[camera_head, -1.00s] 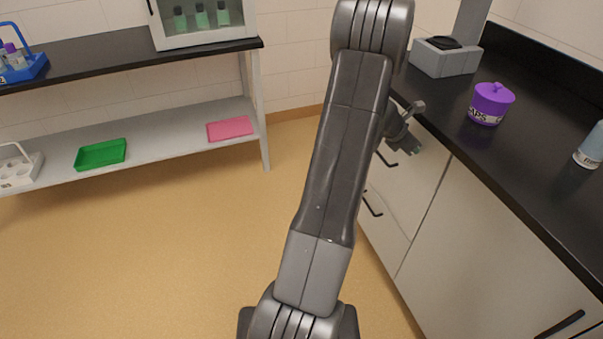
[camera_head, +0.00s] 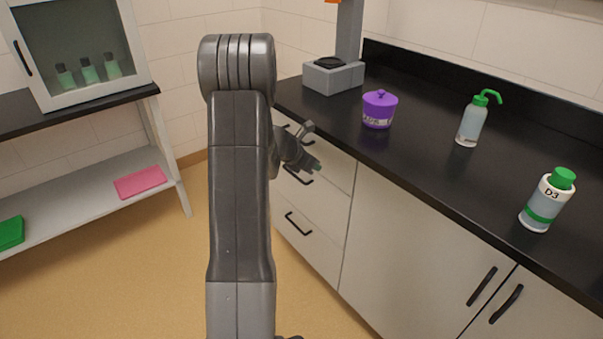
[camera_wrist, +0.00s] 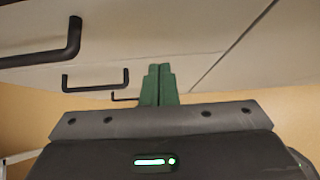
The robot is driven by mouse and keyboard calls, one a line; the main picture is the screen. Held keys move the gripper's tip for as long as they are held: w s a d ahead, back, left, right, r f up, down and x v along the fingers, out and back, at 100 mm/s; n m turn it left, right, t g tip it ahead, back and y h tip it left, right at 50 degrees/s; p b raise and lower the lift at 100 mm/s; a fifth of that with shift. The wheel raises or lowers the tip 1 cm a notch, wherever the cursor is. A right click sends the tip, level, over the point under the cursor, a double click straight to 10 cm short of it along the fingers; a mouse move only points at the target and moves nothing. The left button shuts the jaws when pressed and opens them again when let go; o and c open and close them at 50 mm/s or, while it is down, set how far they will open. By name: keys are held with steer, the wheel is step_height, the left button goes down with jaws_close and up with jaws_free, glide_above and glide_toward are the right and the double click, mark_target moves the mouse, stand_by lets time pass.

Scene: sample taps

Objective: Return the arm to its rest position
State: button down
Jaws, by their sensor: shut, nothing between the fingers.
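My arm rises through the middle of the head view, its upper link upright and its wrist folded to the right. My gripper (camera_head: 317,165) shows small beside the arm, in front of the drawer fronts (camera_head: 318,222) below the black counter. In the wrist view, the green fingers of my gripper (camera_wrist: 158,72) are together and nothing is between them. Dark drawer handles (camera_wrist: 95,80) show beyond them. Part of the gripper is hidden behind the arm in the head view.
The black counter (camera_head: 425,165) on the right holds a purple lidded jar (camera_head: 379,108), a wash bottle (camera_head: 471,122), a bottle marked D3 (camera_head: 546,203) and a grey device (camera_head: 333,78). A shelf unit with a pink tray (camera_head: 140,182) stands left. Open floor lies between.

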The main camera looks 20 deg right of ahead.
steer(key=p+v, duration=0.1)
steer(key=v, duration=0.9)
steer(key=shift+a, duration=0.15)
glide_toward(329, 165)
steer(key=shift+b+x, duration=0.35)
steer(key=shift+x, duration=2.55)
steer(key=shift+a, duration=0.1)
